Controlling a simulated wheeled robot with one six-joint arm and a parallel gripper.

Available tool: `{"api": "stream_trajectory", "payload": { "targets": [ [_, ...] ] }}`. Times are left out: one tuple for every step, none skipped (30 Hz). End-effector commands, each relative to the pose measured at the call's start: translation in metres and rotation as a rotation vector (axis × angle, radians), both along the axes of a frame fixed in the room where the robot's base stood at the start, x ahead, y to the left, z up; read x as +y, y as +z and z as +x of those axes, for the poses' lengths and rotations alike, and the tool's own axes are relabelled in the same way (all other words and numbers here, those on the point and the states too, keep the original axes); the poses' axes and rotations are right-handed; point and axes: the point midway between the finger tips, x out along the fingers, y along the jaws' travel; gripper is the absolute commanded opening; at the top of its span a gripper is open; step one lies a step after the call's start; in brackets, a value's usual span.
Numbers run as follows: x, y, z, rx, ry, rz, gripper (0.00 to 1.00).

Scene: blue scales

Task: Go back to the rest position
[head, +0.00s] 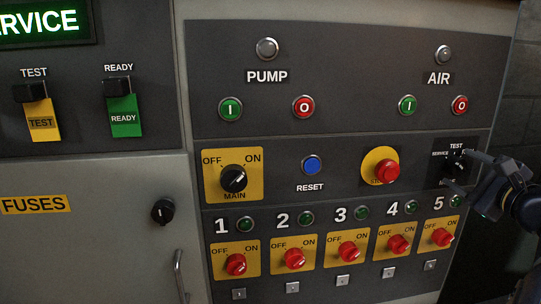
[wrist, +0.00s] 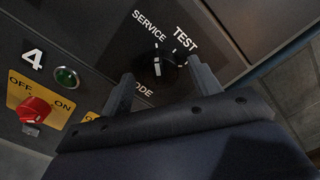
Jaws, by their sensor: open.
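My gripper (head: 458,169) is at the right edge of the panel in the head view, in front of the black mode selector knob (head: 458,160). In the wrist view my gripper (wrist: 160,72) is open, with one finger on each side of the knob (wrist: 157,66) and a visible gap to it. How far the fingertips are from the panel face I cannot tell. The knob has a white mark and sits below the words SERVICE and TEST; which word it points to is unclear. My gripper partly hides the knob's plate in the head view.
Below are several red OFF/ON switches, including number 5 (head: 442,237) close under my gripper. A red stop button (head: 387,171) on yellow is left of it, then a blue reset button (head: 312,166). A door handle (head: 180,276) sticks out lower left.

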Motion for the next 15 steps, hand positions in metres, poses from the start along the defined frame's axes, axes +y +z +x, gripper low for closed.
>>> {"api": "stream_trajectory", "payload": {
  "targets": [
    [-0.0001, 0.0050, 0.0000, 0.004, 0.000, 0.029, 0.59],
    [-0.0001, 0.0049, 0.0000, 0.005, 0.001, 0.047, 0.59],
    [-0.0001, 0.0051, 0.0000, 0.005, 0.000, 0.070, 0.59],
    [0.0000, 0.0052, 0.0000, 0.007, 0.000, 0.087, 0.59],
    [0.0000, 0.0049, 0.0000, 0.009, 0.000, 0.104, 0.59],
    [0.0000, 0.0047, 0.0000, 0.011, 0.000, 0.127, 0.59],
    [-0.0001, 0.0047, 0.0001, 0.013, 0.000, 0.143, 0.59],
    [-0.0001, 0.0048, 0.0001, 0.013, 0.000, 0.159, 0.59],
    [0.0000, 0.0047, 0.0000, 0.016, 0.000, 0.182, 0.59],
    [-0.0001, 0.0044, 0.0001, 0.017, 0.000, 0.198, 0.59],
    [-0.0001, 0.0044, 0.0001, 0.018, 0.000, 0.215, 0.59],
    [0.0000, 0.0047, 0.0001, 0.019, 0.000, 0.236, 0.59],
    [0.0000, 0.0047, 0.0000, 0.021, 0.000, 0.252, 0.59],
    [0.0002, 0.0047, 0.0000, 0.022, 0.000, 0.268, 0.59],
    [0.0003, 0.0047, 0.0000, 0.023, 0.000, 0.290, 0.59]
  ]
}}
